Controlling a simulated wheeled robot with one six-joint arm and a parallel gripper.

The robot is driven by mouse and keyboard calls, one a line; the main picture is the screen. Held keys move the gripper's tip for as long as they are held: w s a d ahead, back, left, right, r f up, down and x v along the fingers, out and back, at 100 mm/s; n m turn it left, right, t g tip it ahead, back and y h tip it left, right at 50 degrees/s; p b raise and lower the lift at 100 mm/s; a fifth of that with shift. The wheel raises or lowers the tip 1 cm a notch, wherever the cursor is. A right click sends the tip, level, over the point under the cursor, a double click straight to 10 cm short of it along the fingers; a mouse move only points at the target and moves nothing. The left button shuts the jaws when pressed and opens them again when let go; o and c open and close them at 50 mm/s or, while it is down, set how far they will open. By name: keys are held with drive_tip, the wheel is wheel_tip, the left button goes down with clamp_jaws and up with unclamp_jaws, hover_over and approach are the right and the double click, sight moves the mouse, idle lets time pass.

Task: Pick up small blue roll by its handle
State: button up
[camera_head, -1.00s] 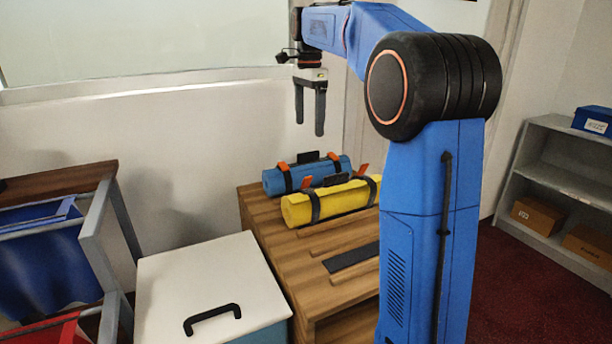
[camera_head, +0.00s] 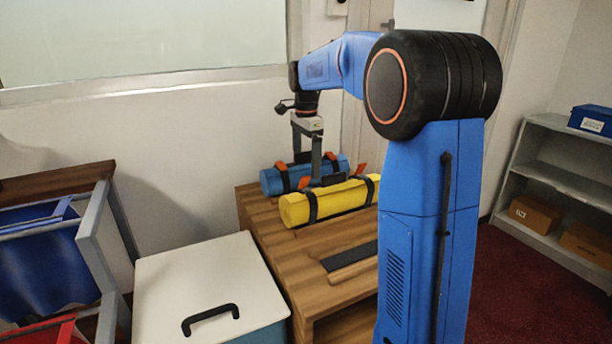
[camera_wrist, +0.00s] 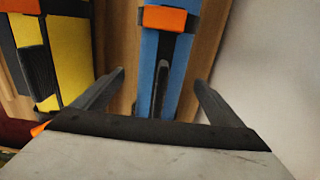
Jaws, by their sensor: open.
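The small blue roll (camera_head: 271,181) lies on the wooden counter at the back, by the wall, with black straps and orange tabs. Its black handle stands on top, partly hidden by my gripper in the head view. My gripper (camera_head: 309,170) is open and points down at the blue roll. In the wrist view my gripper (camera_wrist: 160,90) has one finger on each side of the blue roll (camera_wrist: 178,50), and the dark handle (camera_wrist: 162,90) shows between them. I cannot tell whether the fingers touch the roll.
A yellow roll (camera_head: 340,200) lies just in front of the blue one; it also shows in the wrist view (camera_wrist: 45,50). The wall is close behind. A white-lidded box (camera_head: 205,275) stands left of the wooden counter (camera_head: 300,268). A grey shelf (camera_head: 560,170) is at right.

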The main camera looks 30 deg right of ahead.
drive_tip(key=shift+f, duration=1.2)
drive_tip(key=c, duration=1.3)
